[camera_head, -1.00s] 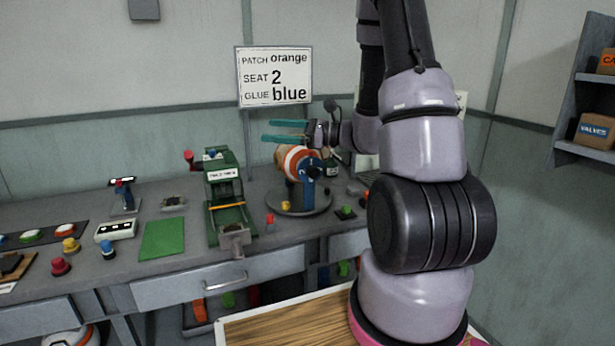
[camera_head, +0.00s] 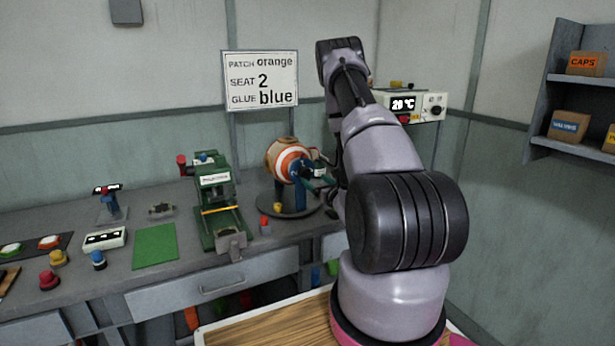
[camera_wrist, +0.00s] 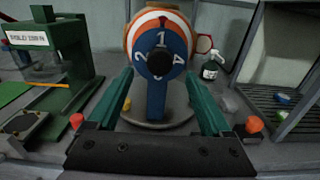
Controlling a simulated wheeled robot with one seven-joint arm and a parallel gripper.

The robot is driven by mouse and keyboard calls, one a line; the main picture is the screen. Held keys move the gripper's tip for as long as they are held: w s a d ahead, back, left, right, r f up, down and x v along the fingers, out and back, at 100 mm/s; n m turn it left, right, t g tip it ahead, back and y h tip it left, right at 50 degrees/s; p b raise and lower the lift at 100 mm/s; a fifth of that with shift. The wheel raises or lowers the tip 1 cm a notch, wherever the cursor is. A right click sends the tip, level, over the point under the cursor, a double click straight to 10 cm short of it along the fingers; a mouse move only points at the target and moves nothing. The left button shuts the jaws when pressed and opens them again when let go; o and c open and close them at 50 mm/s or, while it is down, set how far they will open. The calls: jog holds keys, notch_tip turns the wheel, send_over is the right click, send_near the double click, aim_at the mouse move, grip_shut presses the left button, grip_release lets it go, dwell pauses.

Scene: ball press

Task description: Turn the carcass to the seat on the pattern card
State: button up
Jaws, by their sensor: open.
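The pattern card (camera_head: 260,80) reads patch orange, seat 2, glue blue. The carcass (camera_head: 283,150) is a ball with orange, white and tan areas, held on a blue post over a round grey base. The wrist view shows it behind a blue dial (camera_wrist: 146,48) with 1 at the top, 2 at the left and 4 at the right. A black knob (camera_wrist: 160,62) sits at the dial's middle. My gripper (camera_wrist: 161,82) is open, its teal fingers apart on either side of the blue post, below the knob. In the head view my gripper (camera_head: 320,178) is partly hidden by my arm.
A green press (camera_head: 215,190) stands left of the carcass stand. A dark bottle (camera_wrist: 211,66) and a grey rack (camera_wrist: 288,95) are to the right in the wrist view. A green mat (camera_head: 155,246) lies farther left.

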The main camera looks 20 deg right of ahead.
aim_at(307, 174)
jog(key=w, duration=0.6)
jog(key=shift+a, duration=0.1)
grip_shut()
